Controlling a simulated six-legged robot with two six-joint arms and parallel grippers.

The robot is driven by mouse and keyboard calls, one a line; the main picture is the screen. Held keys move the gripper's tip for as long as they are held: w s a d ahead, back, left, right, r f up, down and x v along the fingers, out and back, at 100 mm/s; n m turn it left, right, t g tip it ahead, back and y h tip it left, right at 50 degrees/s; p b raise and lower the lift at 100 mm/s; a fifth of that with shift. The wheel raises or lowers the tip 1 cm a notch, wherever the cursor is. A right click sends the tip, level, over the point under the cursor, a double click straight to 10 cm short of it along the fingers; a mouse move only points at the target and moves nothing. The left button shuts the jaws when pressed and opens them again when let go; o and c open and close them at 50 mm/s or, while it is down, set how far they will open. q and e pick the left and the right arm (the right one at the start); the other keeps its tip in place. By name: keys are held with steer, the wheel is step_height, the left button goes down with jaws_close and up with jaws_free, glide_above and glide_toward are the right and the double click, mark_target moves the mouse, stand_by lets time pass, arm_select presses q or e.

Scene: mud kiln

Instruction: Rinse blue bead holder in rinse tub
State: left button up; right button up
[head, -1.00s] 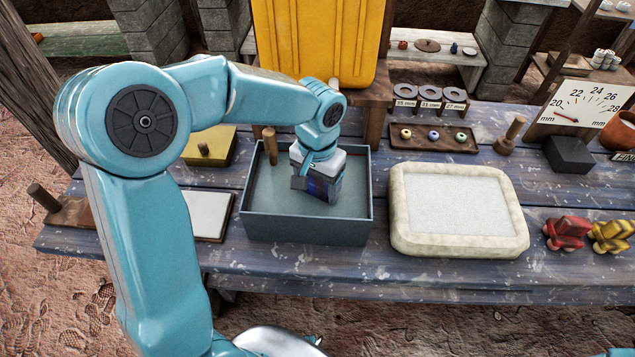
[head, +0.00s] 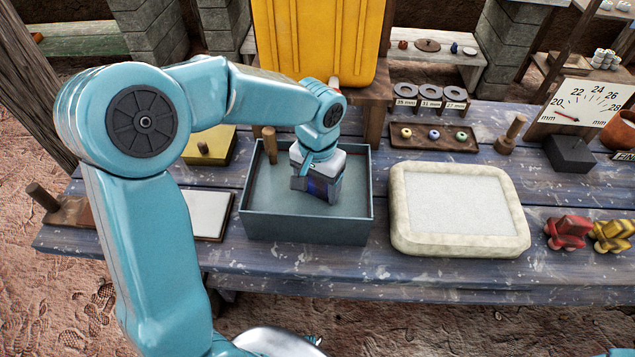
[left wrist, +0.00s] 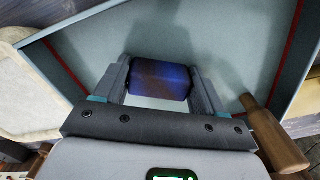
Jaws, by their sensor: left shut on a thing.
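My left gripper (head: 318,188) reaches down into the grey-blue rinse tub (head: 306,226). In the left wrist view its two fingers are shut on the dark blue bead holder (left wrist: 159,79), which lies across between them. The holder has a brownish tint in its middle. The tub's inner walls show around it in that view, with red lines along them. In the head view the gripper and wrist mostly hide the holder. I cannot tell how deep the holder sits in the tub.
A wooden-handled tool (head: 270,145) stands in the tub's left side.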

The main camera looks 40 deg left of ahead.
arm_select(q)
step_height(320, 180, up, 12)
steer(key=p, duration=0.9)
stand_by(0.4)
stand_by(1.1)
